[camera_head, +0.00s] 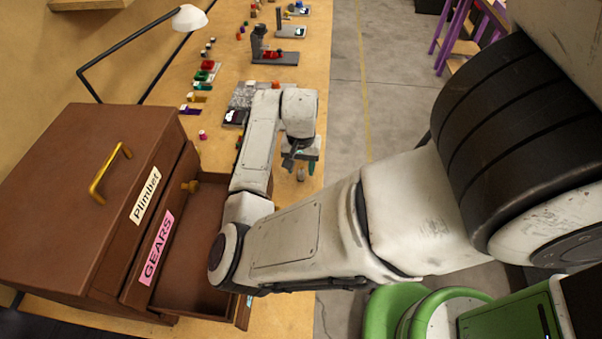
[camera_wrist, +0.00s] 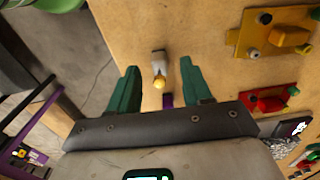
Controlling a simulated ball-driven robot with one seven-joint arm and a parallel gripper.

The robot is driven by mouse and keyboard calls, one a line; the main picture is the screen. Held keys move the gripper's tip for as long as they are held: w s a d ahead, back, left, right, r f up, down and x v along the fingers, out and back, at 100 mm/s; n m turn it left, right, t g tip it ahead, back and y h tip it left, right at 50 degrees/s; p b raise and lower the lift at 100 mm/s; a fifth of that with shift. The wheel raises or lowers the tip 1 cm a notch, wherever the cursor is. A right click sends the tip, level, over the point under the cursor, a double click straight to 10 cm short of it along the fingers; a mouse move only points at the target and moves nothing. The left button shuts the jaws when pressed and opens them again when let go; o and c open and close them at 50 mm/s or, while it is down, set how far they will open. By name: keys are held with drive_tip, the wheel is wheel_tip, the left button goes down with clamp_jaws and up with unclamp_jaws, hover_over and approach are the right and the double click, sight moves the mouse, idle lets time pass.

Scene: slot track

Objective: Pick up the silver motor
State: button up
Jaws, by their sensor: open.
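The silver motor (camera_wrist: 158,62) is a small grey piece with a yellow tip, lying on the wooden table. In the wrist view it lies between the green fingers of my gripper (camera_wrist: 159,68), with a gap on each side. My gripper is open and holds nothing. In the head view my gripper (camera_head: 303,164) hangs near the table's right edge, and a small greyish piece (camera_head: 301,175), likely the same motor, shows just below it. How high the fingers are above the motor is hard to tell.
A brown cabinet (camera_head: 90,190) with an open drawer (camera_head: 190,245) labelled GEARS stands at left. A yellow plate (camera_wrist: 240,38) and a red plate (camera_wrist: 262,104) with parts lie right of my gripper in the wrist view. A desk lamp (camera_head: 189,18) stands farther back.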

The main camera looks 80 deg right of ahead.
drive_tip(key=shift+f, duration=1.2)
clamp_jaws()
